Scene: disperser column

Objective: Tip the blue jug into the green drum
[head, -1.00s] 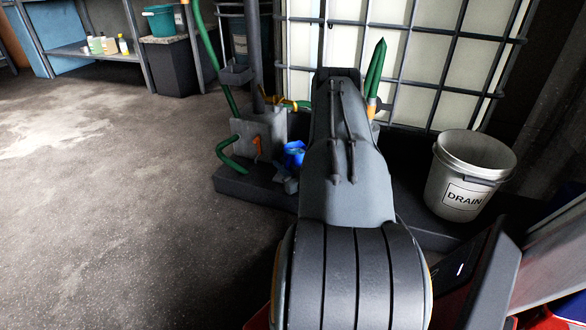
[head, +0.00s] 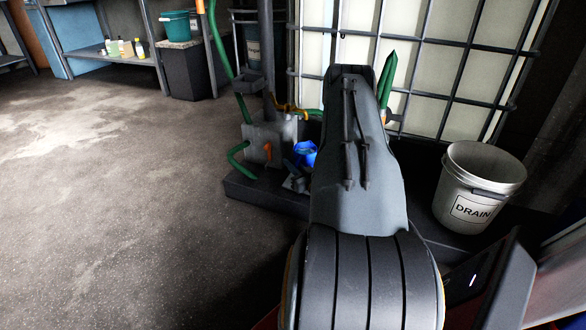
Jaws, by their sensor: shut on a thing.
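The blue jug (head: 305,153) shows in the head view just left of my arm, in front of the grey pump block. Its open mouth is visible and its right side is hidden by my arm. Part of my gripper (head: 297,180) shows as grey pieces just below and left of the jug. It is shut on the jug, though my arm hides most of the grip. I cannot pick out a green drum with certainty. A teal-green tub (head: 174,23) stands on a dark pedestal at the back left.
A white DRAIN bucket (head: 480,188) stands right of my arm. A caged white tank (head: 420,60) fills the back. Green pipes (head: 236,158) and a dark plinth (head: 262,198) lie around the pump. A shelf (head: 100,57) holds small bottles. The left floor is clear.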

